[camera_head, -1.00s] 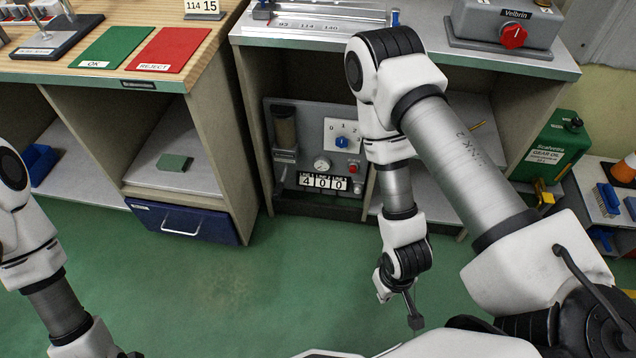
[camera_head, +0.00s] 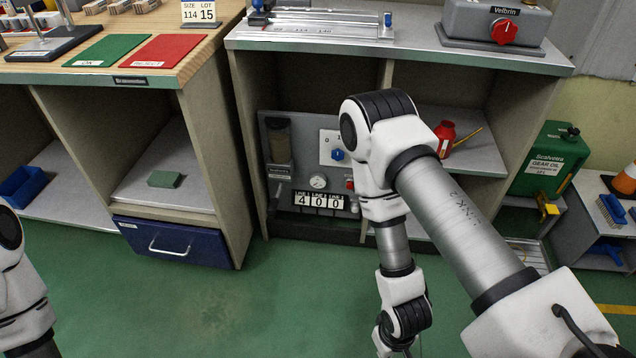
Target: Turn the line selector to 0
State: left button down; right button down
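The line selector looks to be the blue knob (camera_head: 337,155) on a white dial plate (camera_head: 328,146) in the upper right of a grey panel (camera_head: 275,171). A "0" shows at the plate's upper left. My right arm hides the plate's right side, and the knob's exact setting is too small to read. My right gripper is at the bottom edge, well below and in front of the panel, with its fingertips cut off by the frame. My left gripper is out of view; only part of that arm shows at the far left.
The panel stands inside a low cabinet bay, with a gauge (camera_head: 318,182), a red button, partly hidden, and number tiles (camera_head: 320,201) reading 400. Another red knob (camera_head: 504,31) sits on a grey box on the cabinet top. Green floor (camera_head: 240,300) in front is clear.

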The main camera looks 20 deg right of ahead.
aim_at(337, 154)
jog(key=i+l+z, duration=0.15)
jog(key=l+z, duration=0.2)
jog(key=i+l+z, duration=0.5)
jog(key=l+z, duration=0.15)
